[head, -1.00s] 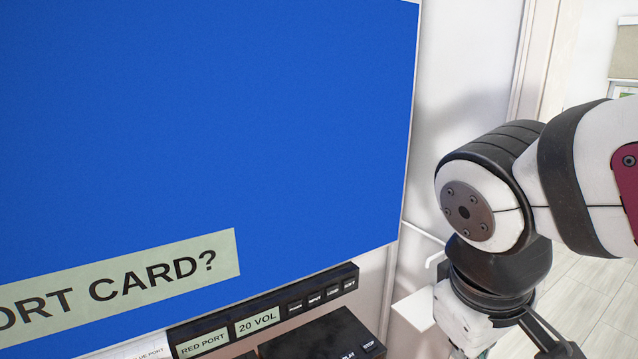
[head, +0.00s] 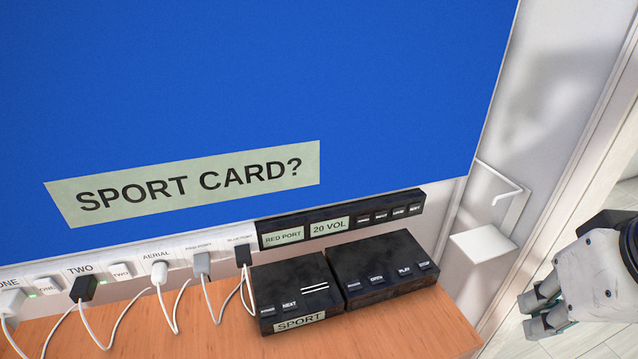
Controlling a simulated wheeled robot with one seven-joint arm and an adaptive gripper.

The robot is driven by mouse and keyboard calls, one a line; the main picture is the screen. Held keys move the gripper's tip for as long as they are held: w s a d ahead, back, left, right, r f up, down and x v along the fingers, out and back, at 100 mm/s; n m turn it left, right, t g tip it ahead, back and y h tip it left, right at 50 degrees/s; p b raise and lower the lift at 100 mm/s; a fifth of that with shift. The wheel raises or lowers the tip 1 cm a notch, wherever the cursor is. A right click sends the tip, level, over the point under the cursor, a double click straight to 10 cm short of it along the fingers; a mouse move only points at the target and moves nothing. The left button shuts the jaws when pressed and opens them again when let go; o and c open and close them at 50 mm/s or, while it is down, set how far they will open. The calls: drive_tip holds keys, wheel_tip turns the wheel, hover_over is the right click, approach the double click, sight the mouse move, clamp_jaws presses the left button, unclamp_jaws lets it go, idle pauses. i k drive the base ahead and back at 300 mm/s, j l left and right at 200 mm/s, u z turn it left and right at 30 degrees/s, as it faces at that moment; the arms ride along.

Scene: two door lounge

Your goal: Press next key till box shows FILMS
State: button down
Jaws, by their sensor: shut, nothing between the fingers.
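The box (head: 300,279) is a black unit on the wooden shelf below the screen. Its front label reads SPORT. The NEXT key (head: 290,305) is on its front top edge, left of the middle, beside another key whose lettering is too small to read surely. The blue screen (head: 270,90) shows the label SPORT CARD? (head: 190,185). My gripper (head: 540,315) is at the lower right, over the floor, well right of the box and touching nothing. Its fingers are together and empty.
A second black unit (head: 385,268) with OPEN, PLAY and STOP keys stands right of the box. A black bar (head: 340,218) reads RED PORT and 20 VOL. Plugs and white cables (head: 165,300) crowd the shelf's left. A white wall bracket (head: 482,246) juts out at right.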

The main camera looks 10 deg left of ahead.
sight(289, 305)
drive_tip(key=k+l+u, duration=0.1)
drive_tip(key=u, duration=0.3)
drive_tip(key=k+u, duration=0.15)
drive_tip(key=u, duration=0.3)
drive_tip(key=k, duration=0.7)
